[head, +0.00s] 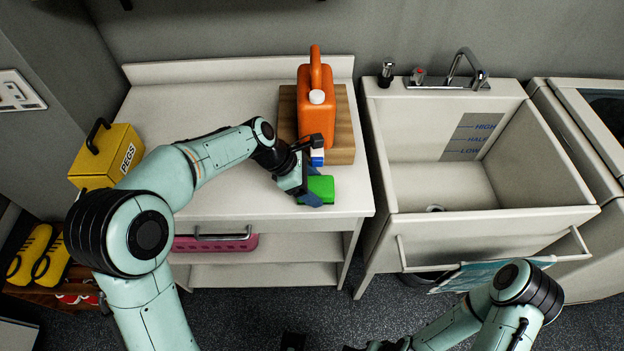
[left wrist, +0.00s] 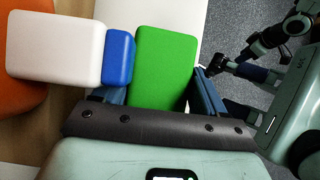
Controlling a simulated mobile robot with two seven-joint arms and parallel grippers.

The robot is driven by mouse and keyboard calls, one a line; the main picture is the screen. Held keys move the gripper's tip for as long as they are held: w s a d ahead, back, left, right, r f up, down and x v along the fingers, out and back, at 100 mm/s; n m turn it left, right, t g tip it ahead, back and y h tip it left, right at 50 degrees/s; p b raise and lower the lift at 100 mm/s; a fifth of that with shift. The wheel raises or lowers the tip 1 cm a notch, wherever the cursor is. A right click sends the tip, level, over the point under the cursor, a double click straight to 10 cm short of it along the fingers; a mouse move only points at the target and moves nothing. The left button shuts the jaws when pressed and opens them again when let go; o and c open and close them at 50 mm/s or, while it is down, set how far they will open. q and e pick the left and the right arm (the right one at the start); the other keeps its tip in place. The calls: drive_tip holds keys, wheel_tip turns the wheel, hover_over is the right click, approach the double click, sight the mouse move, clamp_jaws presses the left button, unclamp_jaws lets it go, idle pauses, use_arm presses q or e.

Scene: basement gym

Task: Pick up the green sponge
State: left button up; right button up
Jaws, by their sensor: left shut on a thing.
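The green sponge (head: 319,189) is a bright green block at the front right of the white counter (head: 230,205). My left gripper (head: 308,190) reaches over the counter from the left and is shut on the sponge. In the left wrist view the sponge (left wrist: 165,68) sits between the two fingers of my left gripper (left wrist: 155,95). Whether it still touches the counter I cannot tell. In the head view my right arm shows at the bottom right, and its gripper cannot be made out clearly.
A white-and-blue block (left wrist: 60,48) is close beside the sponge. A yellow PEGS box (head: 95,170) is at left. A deep sink (head: 440,185) with a faucet (head: 465,68) is at right.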

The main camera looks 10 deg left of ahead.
use_arm(q)
drive_tip(key=s+d, duration=0.4)
drive_tip(key=s, duration=1.1)
drive_tip(key=shift+s+d, duration=0.2)
drive_tip(key=shift+s, duration=0.15)
